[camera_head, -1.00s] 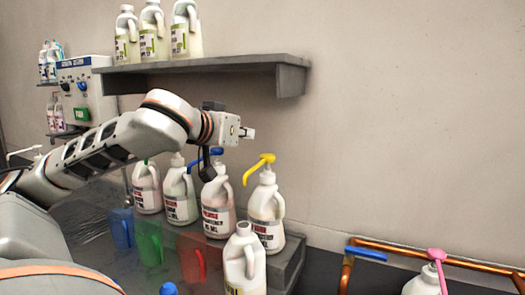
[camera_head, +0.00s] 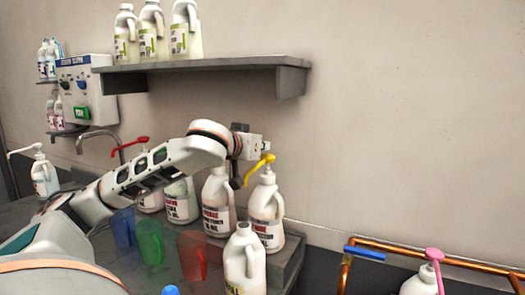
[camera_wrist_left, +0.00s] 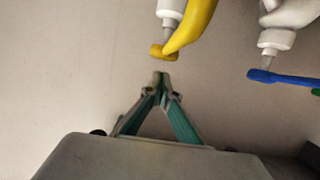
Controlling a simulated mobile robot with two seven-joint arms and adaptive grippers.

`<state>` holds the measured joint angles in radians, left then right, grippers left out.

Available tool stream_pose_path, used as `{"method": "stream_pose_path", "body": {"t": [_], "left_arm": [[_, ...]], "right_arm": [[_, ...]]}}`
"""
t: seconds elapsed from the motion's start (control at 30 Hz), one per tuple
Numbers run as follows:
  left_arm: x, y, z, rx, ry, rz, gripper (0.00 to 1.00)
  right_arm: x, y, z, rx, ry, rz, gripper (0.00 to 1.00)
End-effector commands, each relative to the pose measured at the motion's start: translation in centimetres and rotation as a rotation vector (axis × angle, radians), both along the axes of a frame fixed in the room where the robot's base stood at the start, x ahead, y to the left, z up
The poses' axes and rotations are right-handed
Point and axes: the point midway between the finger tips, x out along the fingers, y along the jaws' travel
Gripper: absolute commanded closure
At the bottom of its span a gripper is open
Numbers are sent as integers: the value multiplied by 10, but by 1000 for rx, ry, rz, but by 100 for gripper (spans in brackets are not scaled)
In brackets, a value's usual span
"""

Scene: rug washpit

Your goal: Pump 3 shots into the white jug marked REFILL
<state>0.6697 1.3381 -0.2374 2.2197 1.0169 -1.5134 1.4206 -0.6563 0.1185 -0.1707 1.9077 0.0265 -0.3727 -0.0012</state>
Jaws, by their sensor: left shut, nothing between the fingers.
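A row of white bottles stands on the counter. The right one (camera_head: 266,215) has a yellow pump (camera_head: 259,170), which also shows close ahead of my fingers in the wrist view (camera_wrist_left: 186,32). A blue pump (camera_wrist_left: 285,79) shows at the right there. My left gripper (camera_head: 266,147) is shut and empty, just above the yellow pump in the head view. I see no contact. A white jug (camera_head: 244,265) without a pump stands in front of the row. The word REFILL is not readable on any container. My right gripper is not in view.
A shelf (camera_head: 205,64) with several jugs hangs above my arm. Copper pipes (camera_head: 440,258) and a pink-pumped bottle (camera_head: 421,281) are at the right.

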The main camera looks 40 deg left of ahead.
Motion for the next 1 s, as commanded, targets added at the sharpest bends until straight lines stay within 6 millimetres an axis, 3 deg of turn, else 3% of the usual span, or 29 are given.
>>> {"method": "stream_pose_path", "body": {"t": [0.2, 0.67, 0.9, 1.0], "left_arm": [[0, 0, -13, 1, 0, 1, 100], [0, 0, -16, -1, -1, 0, 100], [-1, 0, -40, 1, 1, 1, 100], [0, 0, -48, 0, 3, -1, 100]], "right_arm": [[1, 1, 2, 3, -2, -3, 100], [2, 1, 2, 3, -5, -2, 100], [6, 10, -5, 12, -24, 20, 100], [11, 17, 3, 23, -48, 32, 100]]}}
